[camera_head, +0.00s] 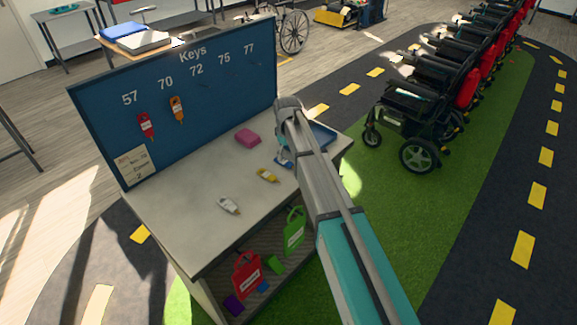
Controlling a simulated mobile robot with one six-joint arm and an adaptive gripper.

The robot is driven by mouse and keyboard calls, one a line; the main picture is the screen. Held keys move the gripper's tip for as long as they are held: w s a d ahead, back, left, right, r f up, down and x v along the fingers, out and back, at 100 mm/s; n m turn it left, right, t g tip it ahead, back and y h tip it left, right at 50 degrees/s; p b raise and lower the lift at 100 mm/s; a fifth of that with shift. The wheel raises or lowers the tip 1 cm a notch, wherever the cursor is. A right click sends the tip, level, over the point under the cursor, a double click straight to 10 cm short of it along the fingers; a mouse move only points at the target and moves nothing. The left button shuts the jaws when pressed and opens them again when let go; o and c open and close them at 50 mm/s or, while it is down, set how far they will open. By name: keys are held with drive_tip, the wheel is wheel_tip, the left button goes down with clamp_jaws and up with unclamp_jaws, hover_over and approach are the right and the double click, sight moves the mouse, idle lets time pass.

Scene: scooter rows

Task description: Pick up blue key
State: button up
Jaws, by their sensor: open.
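A blue key tag (280,162) lies on the grey counter, right of the pink block. It is small, and my arm's end partly hides it. My gripper (284,150) is at the end of the arm, above and very close to the blue key. Its jaws are open; the fingertips are small in this view, and I cannot tell whether they touch the key.
A yellow key (268,175) and a white key (229,205) lie nearby on the counter (185,215). A pink block (248,136) sits behind. Red (146,125) and orange (177,109) keys hang on the blue key board (225,95). A blue tray (323,134) lies right.

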sight(289, 163)
drive_tip(key=shift+d+f+b, duration=0.15)
drive_tip(key=shift+f+b, duration=0.35)
drive_tip(key=shift+f, duration=0.1)
drive_tip(key=shift+d+f+b, duration=0.15)
drive_tip(key=shift+f+b, duration=0.35)
drive_tip(key=shift+f, duration=0.1)
drive_tip(key=shift+f+b, duration=1)
drive_tip(key=c, duration=1)
